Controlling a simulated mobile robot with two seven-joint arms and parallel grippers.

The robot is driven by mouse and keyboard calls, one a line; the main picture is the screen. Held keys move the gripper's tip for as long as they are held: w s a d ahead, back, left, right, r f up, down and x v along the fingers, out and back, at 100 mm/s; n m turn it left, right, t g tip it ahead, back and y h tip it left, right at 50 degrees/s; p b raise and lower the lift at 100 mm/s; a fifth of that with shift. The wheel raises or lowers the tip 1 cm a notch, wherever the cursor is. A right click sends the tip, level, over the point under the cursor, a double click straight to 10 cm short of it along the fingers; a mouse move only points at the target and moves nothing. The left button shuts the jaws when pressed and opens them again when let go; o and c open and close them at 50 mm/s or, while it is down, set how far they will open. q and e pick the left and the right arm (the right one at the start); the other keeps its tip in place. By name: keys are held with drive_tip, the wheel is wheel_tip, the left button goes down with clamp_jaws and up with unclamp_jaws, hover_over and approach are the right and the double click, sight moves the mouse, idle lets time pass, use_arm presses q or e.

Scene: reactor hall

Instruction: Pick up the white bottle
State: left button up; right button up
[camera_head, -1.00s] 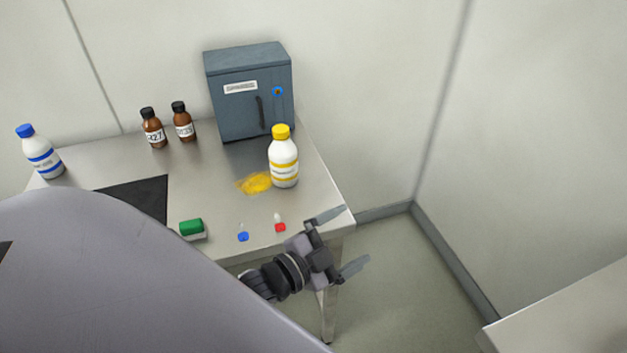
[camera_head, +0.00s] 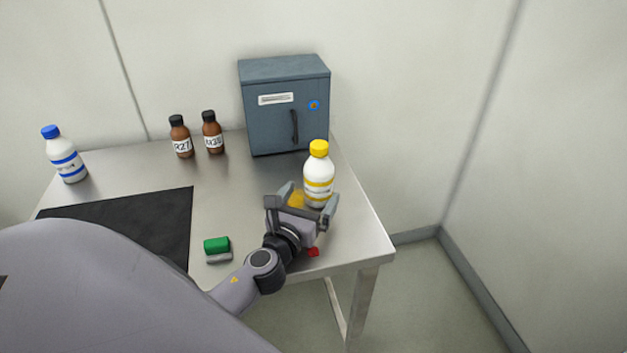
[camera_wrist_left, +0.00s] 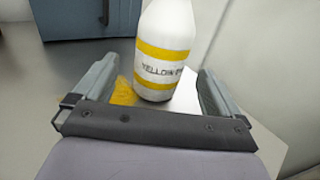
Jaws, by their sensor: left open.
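A white bottle with a yellow cap and yellow bands (camera_head: 319,176) stands upright on the table near its right side. It also shows in the left wrist view (camera_wrist_left: 165,50), just beyond and between the fingertips, its cap cut off by the frame. My left gripper (camera_head: 307,197) is open and empty, right in front of this bottle; I cannot tell whether they touch. A second white bottle, with a blue cap and blue bands (camera_head: 65,156), stands upright at the table's far left. My right gripper is not in view.
A blue-grey cabinet (camera_head: 270,115) stands behind the yellow-capped bottle. Two brown bottles (camera_head: 181,138) (camera_head: 212,133) stand left of it. A yellow spill (camera_wrist_left: 123,92) lies beside the bottle. A green-and-grey block (camera_head: 217,248) and a red item (camera_head: 313,252) lie near the front edge.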

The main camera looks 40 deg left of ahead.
sight(322, 175)
use_arm(q)
drive_tip(key=shift+w+a+r, duration=0.1)
drive_tip(key=shift+w+a, duration=0.1)
drive_tip(key=shift+w, duration=0.35)
drive_tip(key=shift+x, duration=3)
drive_tip(key=shift+d+r, duration=0.15)
drive_tip(key=shift+r, duration=0.1)
drive_tip(key=c, duration=1.4)
